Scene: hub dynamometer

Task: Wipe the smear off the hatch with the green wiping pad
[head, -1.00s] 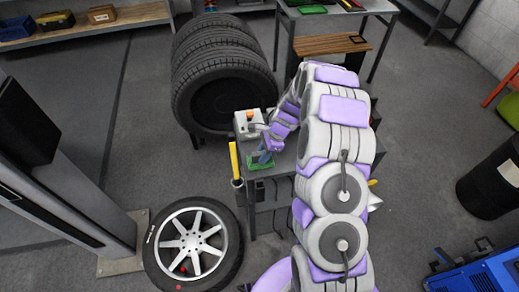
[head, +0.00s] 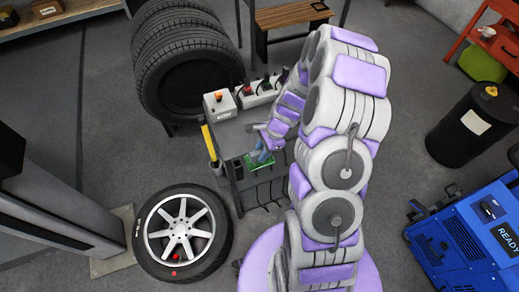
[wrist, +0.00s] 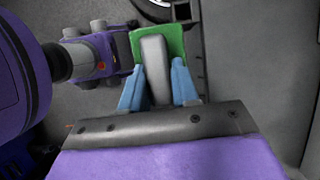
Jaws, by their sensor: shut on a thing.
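The green wiping pad (wrist: 174,38) is in my gripper (wrist: 158,70), whose two blue fingers are closed on the pad's grey handle (wrist: 154,62). In the head view the pad (head: 257,162) is small, over the front part of a dark grey cart top, below my gripper (head: 265,148). I cannot tell whether the pad touches the cart top. I cannot make out the hatch or the smear in either view.
The grey cart (head: 234,137) bears a button box (head: 219,104) and a socket strip (head: 258,92). Stacked tyres (head: 185,70) stand behind it; a wheel (head: 182,236) lies left. A black drum (head: 470,130) and blue machine (head: 470,240) stand right, with open floor between.

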